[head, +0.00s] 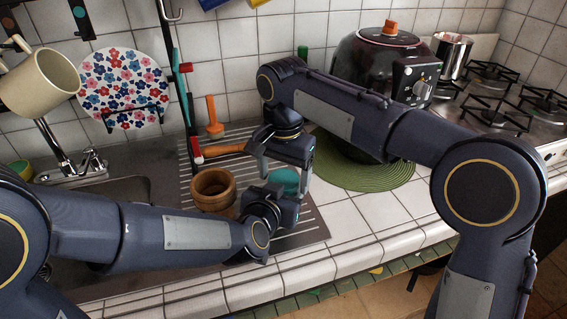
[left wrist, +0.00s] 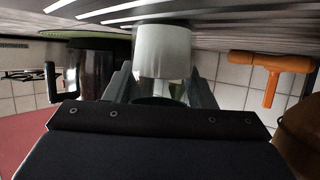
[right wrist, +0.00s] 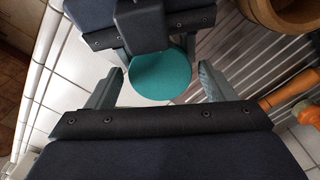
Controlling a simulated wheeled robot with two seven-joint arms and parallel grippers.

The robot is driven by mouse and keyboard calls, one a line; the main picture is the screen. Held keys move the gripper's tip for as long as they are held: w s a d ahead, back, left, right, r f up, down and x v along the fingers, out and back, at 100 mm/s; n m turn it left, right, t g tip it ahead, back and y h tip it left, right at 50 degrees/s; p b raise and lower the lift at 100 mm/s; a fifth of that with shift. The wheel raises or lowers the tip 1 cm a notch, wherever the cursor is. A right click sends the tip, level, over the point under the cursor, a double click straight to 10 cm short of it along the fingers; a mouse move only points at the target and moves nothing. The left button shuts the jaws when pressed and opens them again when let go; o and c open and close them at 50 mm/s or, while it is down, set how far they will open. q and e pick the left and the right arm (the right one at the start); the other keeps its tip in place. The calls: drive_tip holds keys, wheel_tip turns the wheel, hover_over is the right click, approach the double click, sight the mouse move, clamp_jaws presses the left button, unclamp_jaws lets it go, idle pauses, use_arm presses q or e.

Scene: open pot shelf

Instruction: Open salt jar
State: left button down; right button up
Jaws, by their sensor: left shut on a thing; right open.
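The salt jar has a teal lid (head: 286,179) and a pale body (left wrist: 162,48). It stands on the grooved drainboard near the counter edge. My left gripper (left wrist: 160,84) is shut on the pale body from the near side. In the head view, the left gripper hides much of the body. My right gripper (right wrist: 162,76) is open and points down above the jar. In the right wrist view, the round teal lid (right wrist: 163,77) lies between its two fingers, with gaps at both sides. The lid is on the jar.
A wooden mortar (head: 213,190) stands just left of the jar. Orange-handled tools (head: 214,118) lie or stand behind it. A large dark pot (head: 375,75) stands on a green mat (head: 375,178) to the right. Tiled counter (head: 345,215) is clear in front of the mat.

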drive_tip(key=shift+f, duration=0.1)
drive_tip(key=c, duration=1)
drive_tip(key=n, duration=0.3)
drive_tip(key=o, duration=1.1)
